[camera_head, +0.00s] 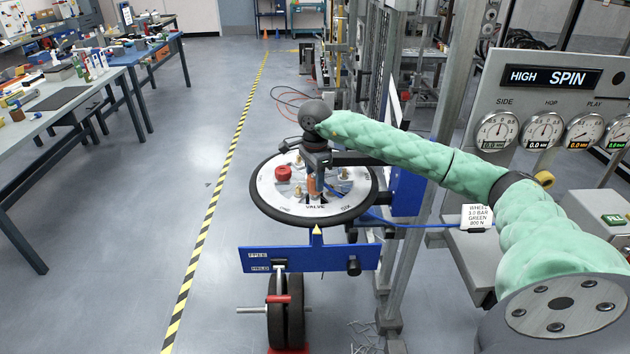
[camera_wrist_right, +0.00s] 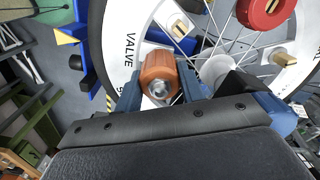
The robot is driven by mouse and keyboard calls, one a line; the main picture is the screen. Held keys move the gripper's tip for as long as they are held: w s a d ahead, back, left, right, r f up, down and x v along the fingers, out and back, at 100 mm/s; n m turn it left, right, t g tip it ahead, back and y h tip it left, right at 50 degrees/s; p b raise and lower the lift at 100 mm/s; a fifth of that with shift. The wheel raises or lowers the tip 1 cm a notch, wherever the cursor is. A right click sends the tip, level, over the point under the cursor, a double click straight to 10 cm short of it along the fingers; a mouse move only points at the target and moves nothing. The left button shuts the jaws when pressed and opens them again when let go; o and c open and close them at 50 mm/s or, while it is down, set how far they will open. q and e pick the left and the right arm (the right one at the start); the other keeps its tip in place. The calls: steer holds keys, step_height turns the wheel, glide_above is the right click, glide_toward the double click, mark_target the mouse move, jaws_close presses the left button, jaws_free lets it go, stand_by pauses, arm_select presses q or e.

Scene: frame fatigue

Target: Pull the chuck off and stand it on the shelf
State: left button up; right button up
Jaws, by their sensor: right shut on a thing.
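The chuck (camera_head: 315,187) is a small orange-brown cylinder standing over the wheel's white disc, by the word VALVE. In the right wrist view the chuck (camera_wrist_right: 158,76) shows end-on with a metal centre, between blue fingers. My right gripper (camera_head: 315,178) reaches down from above and is shut on the chuck. Whether the chuck is still seated on a valve is hidden. The wheel (camera_head: 262,212) lies flat with a black tyre and also shows in the right wrist view (camera_wrist_right: 118,58). I cannot tell which surface is the shelf. My left gripper is out of view.
A red knob (camera_head: 283,173) and brass fittings sit on the disc. A blue hose (camera_head: 408,223) runs right from the wheel. A blue plate (camera_head: 290,259) is in front. A gauge panel (camera_head: 545,100) and metal post (camera_head: 430,130) stand right. Open floor lies left.

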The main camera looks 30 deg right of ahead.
steer(key=shift+r, duration=1.05)
steer(key=shift+r+p, duration=0.35)
steer(key=shift+r, duration=1.6)
